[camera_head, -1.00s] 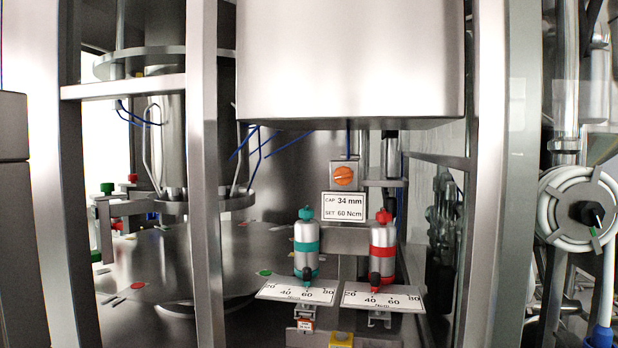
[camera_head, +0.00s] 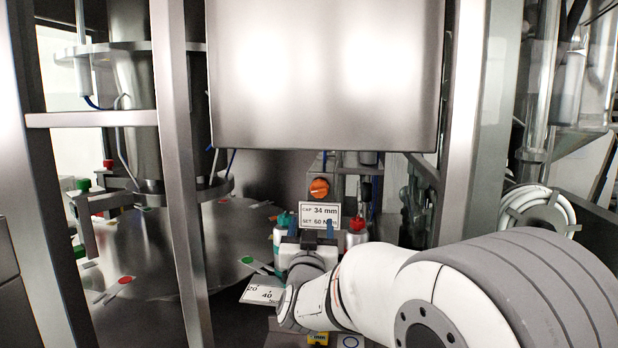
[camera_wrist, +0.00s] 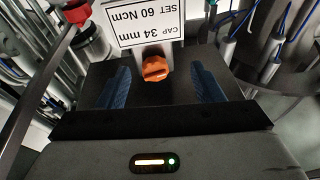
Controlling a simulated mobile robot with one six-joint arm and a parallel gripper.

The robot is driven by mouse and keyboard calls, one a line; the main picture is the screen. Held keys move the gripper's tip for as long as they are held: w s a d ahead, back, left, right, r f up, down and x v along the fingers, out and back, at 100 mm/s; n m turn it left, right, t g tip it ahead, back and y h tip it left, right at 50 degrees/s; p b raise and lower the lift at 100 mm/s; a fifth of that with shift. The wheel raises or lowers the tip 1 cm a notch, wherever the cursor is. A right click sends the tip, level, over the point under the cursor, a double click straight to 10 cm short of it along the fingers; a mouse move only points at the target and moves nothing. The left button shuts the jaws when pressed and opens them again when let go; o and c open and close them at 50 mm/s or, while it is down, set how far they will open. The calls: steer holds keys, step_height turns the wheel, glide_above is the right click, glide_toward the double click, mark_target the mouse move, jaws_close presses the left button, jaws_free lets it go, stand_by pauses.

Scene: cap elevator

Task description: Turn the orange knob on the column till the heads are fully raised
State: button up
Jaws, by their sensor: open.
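The orange knob (camera_head: 319,188) sits on a small grey box on the column, above a white sign (camera_head: 320,217) reading CAP 34 mm, SET 60 Ncm. My gripper (camera_head: 311,230) is open and empty, its blue fingertips below the knob in the head view, in front of the sign's lower part. In the wrist view the knob (camera_wrist: 155,68) appears between the two blue fingers of my gripper (camera_wrist: 160,87), with the sign upside down. I see no contact; the exact gap in depth cannot be told. No heads are clearly recognisable.
A large steel housing (camera_head: 325,75) hangs above the knob. Steel posts (camera_head: 178,170) stand left and right of the opening. A red-capped cylinder (camera_head: 356,232) and a teal-banded one stand beside my gripper, partly hidden. A scale plate (camera_head: 262,292) lies below.

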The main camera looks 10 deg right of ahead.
mark_target(318, 192)
steer(key=w+d+r+p, duration=0.1)
steer(key=w+r, duration=0.1)
steer(key=w+d+r+h+p, duration=0.1)
steer(key=w+r, duration=0.1)
steer(key=w+d+r+m+h+p, duration=0.1)
steer(key=w+r+p, duration=0.1)
steer(key=shift+w+t, duration=0.3)
steer(key=shift+t, duration=0.1)
steer(key=shift+c, duration=0.3)
steer(key=c, duration=0.9)
